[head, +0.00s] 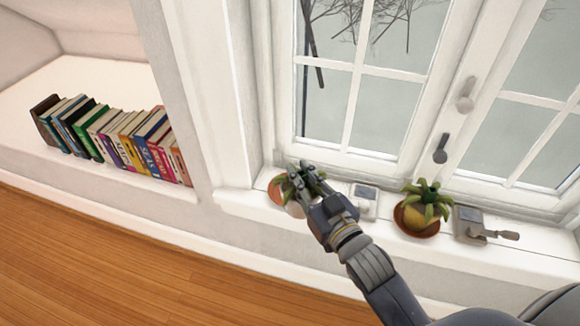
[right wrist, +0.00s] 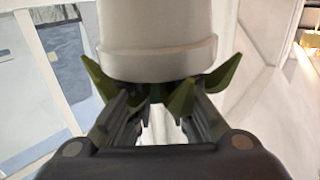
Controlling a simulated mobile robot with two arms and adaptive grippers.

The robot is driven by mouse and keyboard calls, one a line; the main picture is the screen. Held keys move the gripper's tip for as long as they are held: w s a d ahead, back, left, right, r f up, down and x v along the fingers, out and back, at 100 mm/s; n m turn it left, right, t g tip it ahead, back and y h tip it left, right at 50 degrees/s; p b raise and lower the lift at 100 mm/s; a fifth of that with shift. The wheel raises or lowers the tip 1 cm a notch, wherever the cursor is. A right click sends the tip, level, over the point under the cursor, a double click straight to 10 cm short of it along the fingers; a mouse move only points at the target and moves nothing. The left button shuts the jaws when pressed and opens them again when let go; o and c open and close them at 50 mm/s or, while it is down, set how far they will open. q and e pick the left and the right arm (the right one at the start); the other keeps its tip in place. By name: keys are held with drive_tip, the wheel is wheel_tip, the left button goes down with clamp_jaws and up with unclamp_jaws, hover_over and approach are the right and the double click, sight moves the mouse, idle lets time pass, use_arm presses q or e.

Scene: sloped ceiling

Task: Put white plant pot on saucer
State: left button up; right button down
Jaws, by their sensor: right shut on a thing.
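The white plant pot (right wrist: 158,40) fills the top of the right wrist view, with green pointed leaves (right wrist: 218,80) at its rim. My right gripper (head: 305,176) is shut on the plant at its leafy end, and its fingers reach in among the leaves. In the head view a strip of the white pot (head: 295,209) shows below the gripper. A terracotta saucer (head: 275,192) lies on the windowsill at the gripper's left, partly hidden by the hand and leaves. I cannot tell whether the pot touches the saucer. My left gripper is not in view.
On the sill (head: 245,205), right of the hand, are a small grey-and-white item (head: 365,193), a yellow-potted plant (head: 414,218) on a brown saucer and a metal device with a wooden handle (head: 470,224). The window (head: 380,110) stands behind. Books (head: 110,135) line a left ledge.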

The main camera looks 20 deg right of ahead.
sight(316, 198)
use_arm(q)
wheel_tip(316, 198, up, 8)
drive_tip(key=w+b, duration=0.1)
drive_tip(key=b, duration=0.1)
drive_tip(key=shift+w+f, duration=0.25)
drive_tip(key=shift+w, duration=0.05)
use_arm(e)
drive_tip(key=w+f, duration=0.4)
drive_tip(key=w, duration=0.5)
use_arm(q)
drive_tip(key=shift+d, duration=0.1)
use_arm(e)
drive_tip(key=shift+d+f, duration=0.1)
drive_tip(key=shift+f, duration=0.05)
drive_tip(key=c, duration=1.5)
unclamp_jaws()
drive_tip(key=shift+f, duration=0.15)
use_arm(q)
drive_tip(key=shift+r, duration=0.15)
